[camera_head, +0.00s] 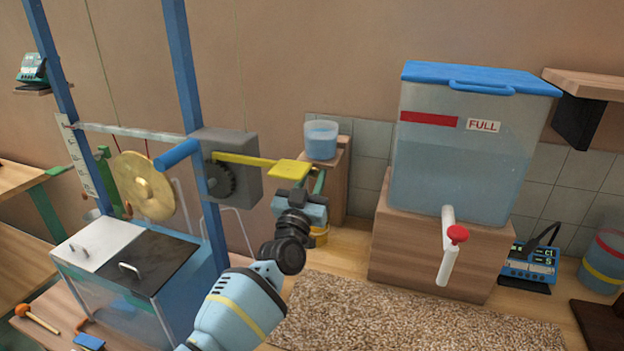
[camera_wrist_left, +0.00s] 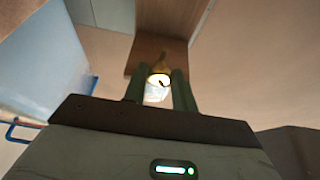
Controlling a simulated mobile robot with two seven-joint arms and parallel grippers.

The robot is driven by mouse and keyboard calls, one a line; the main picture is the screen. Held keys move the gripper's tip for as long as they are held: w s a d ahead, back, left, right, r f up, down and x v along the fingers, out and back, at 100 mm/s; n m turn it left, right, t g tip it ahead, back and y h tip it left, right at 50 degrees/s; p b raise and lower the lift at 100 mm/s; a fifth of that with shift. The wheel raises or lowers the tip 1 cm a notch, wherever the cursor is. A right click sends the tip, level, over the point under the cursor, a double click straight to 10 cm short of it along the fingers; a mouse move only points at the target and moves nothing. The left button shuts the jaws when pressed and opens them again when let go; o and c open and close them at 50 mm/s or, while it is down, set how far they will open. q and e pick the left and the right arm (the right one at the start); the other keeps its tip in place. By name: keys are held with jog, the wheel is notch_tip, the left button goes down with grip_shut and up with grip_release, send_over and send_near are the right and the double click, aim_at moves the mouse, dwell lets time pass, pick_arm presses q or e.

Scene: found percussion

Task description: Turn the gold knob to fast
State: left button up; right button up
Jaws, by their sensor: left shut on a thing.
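My left gripper (camera_head: 319,182) reaches up and away from me, at the front of the wooden stand under the clear beaker. In the left wrist view its two green fingers (camera_wrist_left: 158,88) close around a small gold knob (camera_wrist_left: 160,67) against a brown wooden face (camera_wrist_left: 150,48). The knob has a bright, pale round front with a dark mark. In the head view the knob is hidden by the gripper and the yellow paddle. No fast marking is readable. My right gripper is not in view.
A yellow paddle (camera_head: 290,171) on a grey box (camera_head: 232,160) is close by the gripper. A beaker of water (camera_head: 321,140) stands above it. A gold gong (camera_head: 144,187) hangs left.

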pick_arm(q)
jog(key=n+y, duration=0.1)
jog(key=n, duration=0.2)
jog(key=shift+d+y, duration=0.15)
jog(key=shift+y, duration=0.15)
jog(key=shift+n+t+y+p, duration=0.35)
jog(key=shift+n+y, duration=0.65)
jog(key=shift+n, duration=0.7)
jog(key=o, duration=1)
jog(key=shift+s, duration=0.1)
